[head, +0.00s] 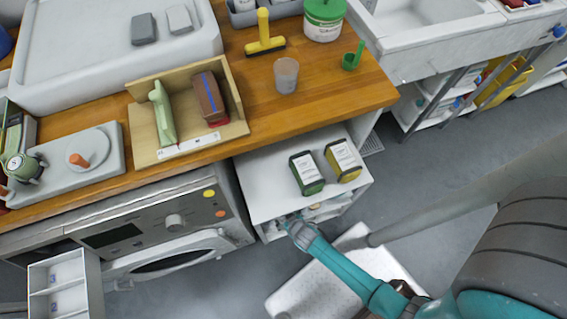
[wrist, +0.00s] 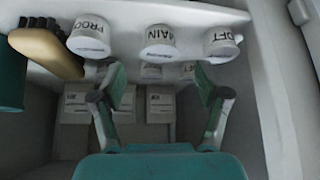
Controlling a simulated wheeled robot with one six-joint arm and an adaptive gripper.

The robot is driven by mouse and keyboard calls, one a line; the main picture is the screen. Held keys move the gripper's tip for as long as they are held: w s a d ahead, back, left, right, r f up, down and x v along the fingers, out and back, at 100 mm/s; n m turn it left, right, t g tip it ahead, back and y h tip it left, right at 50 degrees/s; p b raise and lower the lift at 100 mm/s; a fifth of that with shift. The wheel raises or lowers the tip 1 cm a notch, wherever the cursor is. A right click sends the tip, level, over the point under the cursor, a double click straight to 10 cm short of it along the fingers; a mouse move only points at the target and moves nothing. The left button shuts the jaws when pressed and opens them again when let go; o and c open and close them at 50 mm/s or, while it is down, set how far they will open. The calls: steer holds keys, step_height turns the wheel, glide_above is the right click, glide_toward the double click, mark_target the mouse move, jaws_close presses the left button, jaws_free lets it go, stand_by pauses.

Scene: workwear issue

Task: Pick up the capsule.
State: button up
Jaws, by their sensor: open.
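I cannot clearly pick out a capsule in either view. In the wrist view my gripper (wrist: 160,88) is open, with its two teal fingers apart and nothing held between them. Beyond the fingers is a row of white round pieces with dark lettering: one at the left (wrist: 88,37), one marked MAIN (wrist: 160,42) in the middle and one at the right (wrist: 222,44). The middle one lies roughly in line with the gap between the fingers. In the head view my gripper (head: 297,226) is at the open front of the white cabinet (head: 262,172), partly hiding the inside.
In the wrist view, pale labelled boxes (wrist: 160,107) sit behind the fingers, and a tan-and-black object (wrist: 45,52) and a teal one (wrist: 12,75) at the left. A cabinet wall (wrist: 285,90) closes the right. Green (head: 307,173) and yellow (head: 343,160) containers stand on top.

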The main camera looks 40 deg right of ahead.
steer(key=shift+x, duration=2.65)
steer(key=shift+s, duration=0.1)
steer(key=c, duration=1.2)
